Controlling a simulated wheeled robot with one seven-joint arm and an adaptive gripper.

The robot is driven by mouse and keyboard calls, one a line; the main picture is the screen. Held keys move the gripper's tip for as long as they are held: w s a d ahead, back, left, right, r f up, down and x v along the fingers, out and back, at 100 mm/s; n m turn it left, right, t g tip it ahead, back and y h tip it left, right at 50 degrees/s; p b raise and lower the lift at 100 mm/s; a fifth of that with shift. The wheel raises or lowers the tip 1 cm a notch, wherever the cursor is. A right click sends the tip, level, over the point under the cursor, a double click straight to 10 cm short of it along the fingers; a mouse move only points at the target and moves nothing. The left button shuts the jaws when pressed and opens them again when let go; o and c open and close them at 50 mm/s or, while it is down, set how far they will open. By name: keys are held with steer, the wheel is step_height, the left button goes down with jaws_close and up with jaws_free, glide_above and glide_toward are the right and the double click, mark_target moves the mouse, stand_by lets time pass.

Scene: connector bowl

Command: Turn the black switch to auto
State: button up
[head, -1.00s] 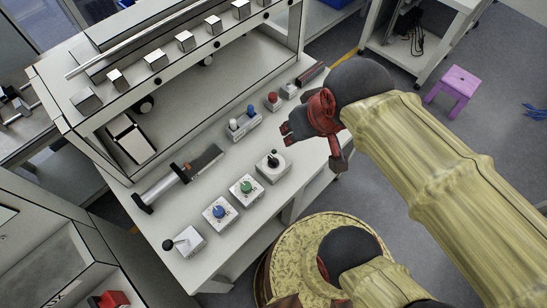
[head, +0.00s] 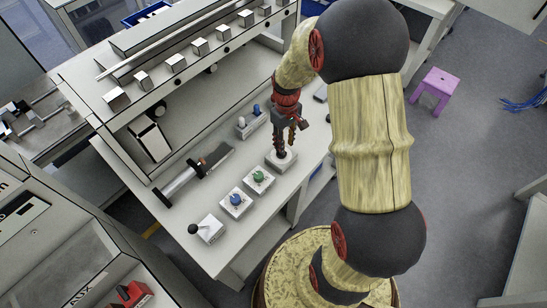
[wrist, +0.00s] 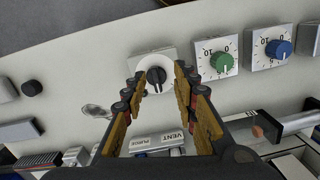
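The black switch (wrist: 156,76) is a small black knob on a round white plate on a box, near the top middle of the wrist view. Its surrounding lettering is too small to read. In the head view its light box (head: 284,161) shows on the bench's front part, with the knob hidden behind my gripper. My gripper (wrist: 161,82) is open and points down at the switch, one finger to each side of the knob in the wrist view. Whether a finger touches the knob I cannot tell. In the head view my gripper (head: 281,150) is right over the box.
Beside the switch stand a box with a green knob (wrist: 222,62) and one with a blue knob (wrist: 279,49). A lever box (head: 208,229) stands at the bench's near end. A vent and purge box (wrist: 157,142) and a long clamp-like tool (head: 193,173) lie behind.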

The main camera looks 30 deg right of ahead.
steer(key=shift+w+a+r+n+t, duration=0.15)
steer(key=shift+w+r+n, duration=0.15)
steer(key=shift+w, duration=0.2)
steer(key=shift+w+d+r+n+t, duration=0.15)
steer(key=shift+w+r+n, duration=0.1)
steer(key=shift+w, duration=0.25)
steer(key=shift+a, duration=0.15)
steer(key=shift+w+d+n, duration=0.15)
steer(key=shift+d+n, duration=0.1)
steer(key=shift+n, duration=0.1)
steer(key=shift+f+b, duration=0.7)
steer(key=shift+f, duration=3.2)
steer(key=shift+c, duration=1.3)
steer(key=c, duration=0.4)
jaws_close()
